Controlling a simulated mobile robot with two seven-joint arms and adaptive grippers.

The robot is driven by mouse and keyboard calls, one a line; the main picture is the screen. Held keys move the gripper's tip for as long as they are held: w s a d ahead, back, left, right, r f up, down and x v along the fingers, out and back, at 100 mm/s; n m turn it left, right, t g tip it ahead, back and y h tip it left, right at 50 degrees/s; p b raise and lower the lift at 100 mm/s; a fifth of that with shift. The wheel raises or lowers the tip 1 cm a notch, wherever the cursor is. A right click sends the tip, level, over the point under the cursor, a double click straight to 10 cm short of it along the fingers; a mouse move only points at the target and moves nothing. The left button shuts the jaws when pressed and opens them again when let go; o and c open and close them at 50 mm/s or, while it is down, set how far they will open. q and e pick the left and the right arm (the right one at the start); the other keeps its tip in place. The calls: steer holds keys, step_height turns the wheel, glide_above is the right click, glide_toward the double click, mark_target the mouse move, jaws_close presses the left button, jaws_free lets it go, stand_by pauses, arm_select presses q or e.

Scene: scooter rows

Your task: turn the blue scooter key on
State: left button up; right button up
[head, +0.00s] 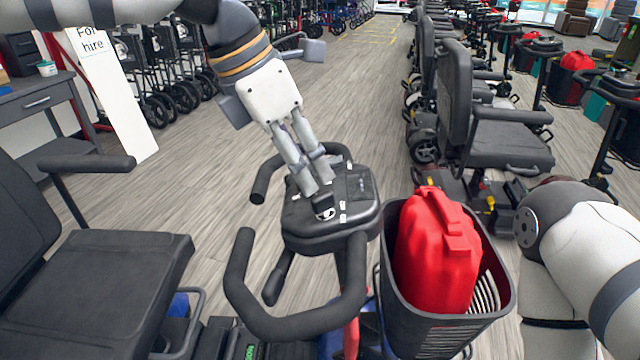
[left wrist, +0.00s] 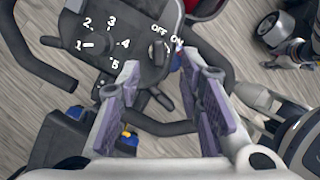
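The scooter's dark console (head: 360,190) stands in the middle of the head view, with blue body parts (head: 180,308) low on the scooter. In the left wrist view the console (left wrist: 140,22) bears OFF and ON labels beside a dark key switch (left wrist: 154,62). The key's exact shape and turn are too small to tell. My left gripper (head: 319,186) points down over the console, close above the switch. In the left wrist view its fingers (left wrist: 157,64) are apart, one on each side of the switch, with nothing held. My right arm shows at the right, its gripper out of view.
A numbered speed dial (left wrist: 100,45) sits left of the switch. Looped black handlebars (head: 300,325) surround the console. A basket (head: 430,338) with a red container (head: 437,250) stands to the right. The black seat (head: 105,285) is at left. Other scooters (head: 490,135) stand beyond.

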mark_target(321, 195)
arm_select(q)
steer(key=x, duration=0.5)
steer(key=shift+w+f, duration=0.1)
steer(key=shift+f, duration=0.15)
arm_select(e)
steer(key=shift+f, duration=0.15)
arm_select(q)
jaws_close()
